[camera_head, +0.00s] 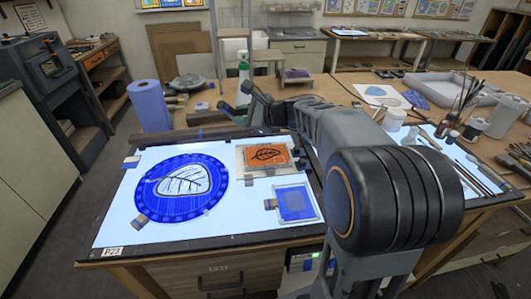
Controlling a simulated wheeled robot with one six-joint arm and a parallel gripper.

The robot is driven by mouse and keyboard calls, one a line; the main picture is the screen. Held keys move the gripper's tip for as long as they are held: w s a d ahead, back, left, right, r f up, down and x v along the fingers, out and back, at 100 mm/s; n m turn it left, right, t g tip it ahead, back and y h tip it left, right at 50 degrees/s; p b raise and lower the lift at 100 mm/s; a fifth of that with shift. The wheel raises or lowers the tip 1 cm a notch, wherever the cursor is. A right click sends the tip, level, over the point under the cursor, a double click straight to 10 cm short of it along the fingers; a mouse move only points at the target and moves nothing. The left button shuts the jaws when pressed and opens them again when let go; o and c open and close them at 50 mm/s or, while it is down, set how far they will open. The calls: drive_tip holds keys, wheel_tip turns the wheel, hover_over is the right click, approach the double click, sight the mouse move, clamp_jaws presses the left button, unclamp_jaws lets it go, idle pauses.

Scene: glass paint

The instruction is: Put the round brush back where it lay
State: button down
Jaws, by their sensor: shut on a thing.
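My arm reaches from the front right over the light table to its far edge. Several brushes and tools (466,176) lie on the lit right-hand panel. More brushes stand upright in a holder (455,115) at the right.
On the light table lie a round blue leaf panel (180,188), an orange leaf panel (265,155) and a small blue panel (295,203). A blue roll (151,106) and a bottle (243,79) stand behind. White cups (474,129) stand at the right. My arm hides the table's middle.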

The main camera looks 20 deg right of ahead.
wheel_tip(320, 180, up, 9)
drive_tip(key=p, duration=0.6)
drive_tip(key=shift+p, duration=0.35)
drive_tip(key=n+g+h+p, duration=0.3)
drive_tip(key=g+h+p, duration=0.1)
drive_tip(key=g+p, duration=0.1)
drive_tip(key=n+g+h+p, duration=0.3)
drive_tip(key=g+h+p, duration=0.2)
drive_tip(key=shift+f+g+h, duration=0.1)
drive_tip(key=shift+g+h, duration=0.2)
idle(0.5)
drive_tip(key=shift+d, duration=0.1)
idle(0.4)
